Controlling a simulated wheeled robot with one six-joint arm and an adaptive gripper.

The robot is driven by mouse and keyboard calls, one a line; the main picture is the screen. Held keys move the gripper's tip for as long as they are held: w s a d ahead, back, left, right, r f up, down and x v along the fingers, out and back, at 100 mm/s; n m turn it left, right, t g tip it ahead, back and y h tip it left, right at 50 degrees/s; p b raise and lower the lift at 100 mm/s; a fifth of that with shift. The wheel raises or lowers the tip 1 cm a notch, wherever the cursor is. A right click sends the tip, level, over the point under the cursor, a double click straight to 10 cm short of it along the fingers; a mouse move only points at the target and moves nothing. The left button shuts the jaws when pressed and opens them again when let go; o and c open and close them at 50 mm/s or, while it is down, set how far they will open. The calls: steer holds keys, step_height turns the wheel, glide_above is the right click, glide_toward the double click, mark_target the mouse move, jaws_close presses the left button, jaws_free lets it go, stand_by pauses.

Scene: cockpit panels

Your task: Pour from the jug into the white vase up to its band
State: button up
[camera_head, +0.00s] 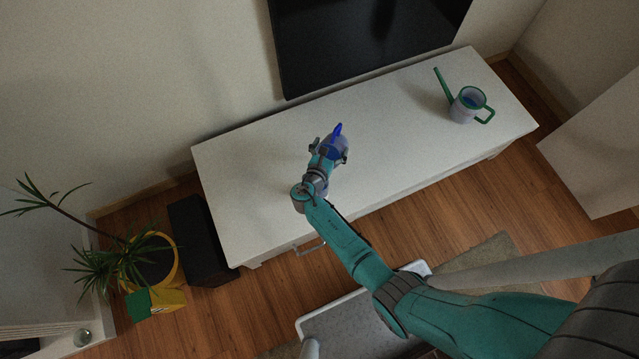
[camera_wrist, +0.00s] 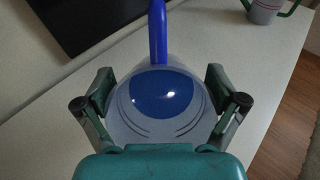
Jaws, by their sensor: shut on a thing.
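My gripper (camera_head: 330,149) is over the white cabinet top, shut on a pale grey vessel with a blue spout (camera_head: 338,130), which I take to be the jug. In the wrist view the fingers of my gripper (camera_wrist: 162,98) press on both sides of the jug (camera_wrist: 160,133). Blue liquid (camera_wrist: 160,92) shows inside it, and its spout points away from me. The jug looks about upright; I cannot tell whether its base touches the cabinet. I see no white vase in either view.
A pale watering can with green spout and handle (camera_head: 463,112) stands at the cabinet's right end, with blue inside; part of it shows in the wrist view (camera_wrist: 267,13). A dark screen (camera_head: 360,40) is behind the white cabinet (camera_head: 245,150). The cabinet top between is clear.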

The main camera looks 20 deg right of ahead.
steer(key=shift+s+a+r+t+h+p, duration=0.2)
steer(key=shift+r+t+h+p, duration=0.1)
steer(key=shift+r+t+h, duration=0.1)
stand_by(2.4)
